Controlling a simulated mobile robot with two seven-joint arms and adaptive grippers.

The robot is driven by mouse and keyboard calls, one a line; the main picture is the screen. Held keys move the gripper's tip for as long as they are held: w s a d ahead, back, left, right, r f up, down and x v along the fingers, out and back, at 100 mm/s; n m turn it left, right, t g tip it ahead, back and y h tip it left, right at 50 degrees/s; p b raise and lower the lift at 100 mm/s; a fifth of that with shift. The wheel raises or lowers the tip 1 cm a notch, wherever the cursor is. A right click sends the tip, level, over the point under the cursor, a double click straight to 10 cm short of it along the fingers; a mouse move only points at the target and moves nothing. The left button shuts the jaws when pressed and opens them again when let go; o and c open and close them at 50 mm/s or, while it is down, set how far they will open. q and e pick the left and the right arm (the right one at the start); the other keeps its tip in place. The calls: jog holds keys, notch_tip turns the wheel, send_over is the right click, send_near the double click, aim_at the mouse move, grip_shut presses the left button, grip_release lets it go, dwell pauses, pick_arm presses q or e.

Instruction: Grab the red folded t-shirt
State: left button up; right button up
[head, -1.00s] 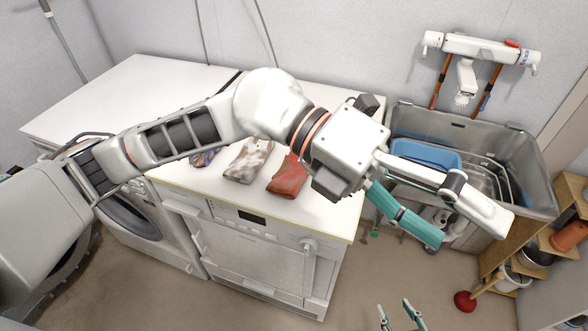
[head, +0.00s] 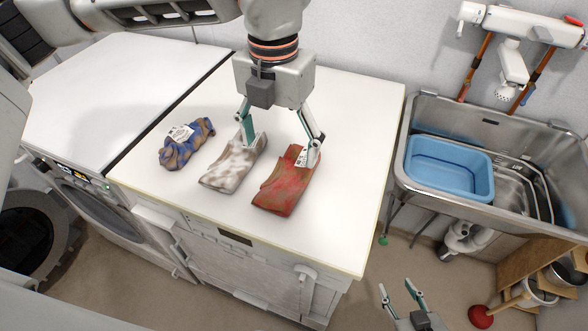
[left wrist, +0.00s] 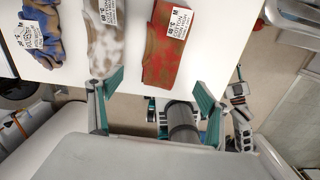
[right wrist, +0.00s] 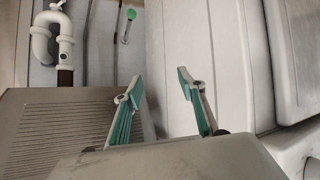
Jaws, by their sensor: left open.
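The red folded t-shirt (head: 281,190), blotched with brown and carrying a white label, lies flat on the white worktop. It also shows in the left wrist view (left wrist: 166,58). My left gripper (head: 281,150) points down, open and empty. In the head view its right finger overlaps the red shirt's far end and its left finger overlaps the white-brown shirt (head: 228,170); I cannot tell whether they touch. In the left wrist view the red shirt appears beyond the spread fingers (left wrist: 157,90). My right gripper (head: 402,297) is open and empty, low in front of the worktop; its fingers (right wrist: 161,80) stand apart.
A steel sink (head: 470,108) with a blue basin (head: 450,166) stands to the right. A red plunger (head: 481,316) is on the floor. The worktop right of the red shirt is clear.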

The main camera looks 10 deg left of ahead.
aim_at(285, 175)
pick_arm(q)
jog(key=f, duration=0.1)
jog(key=w+f, duration=0.1)
jog(key=shift+w+f+b, duration=0.1)
jog(key=shift+f+b, duration=0.3)
jog(key=shift+f, duration=0.45)
jog(key=f, duration=0.5)
jog(key=shift+d+f, duration=0.1)
jog(key=shift+d, duration=0.2)
jog(key=shift+f, duration=0.65)
jog(key=c, duration=1.3)
pick_arm(e)
jog(key=f, duration=0.1)
jog(key=s+f, duration=0.1)
jog(key=shift+f, duration=0.4)
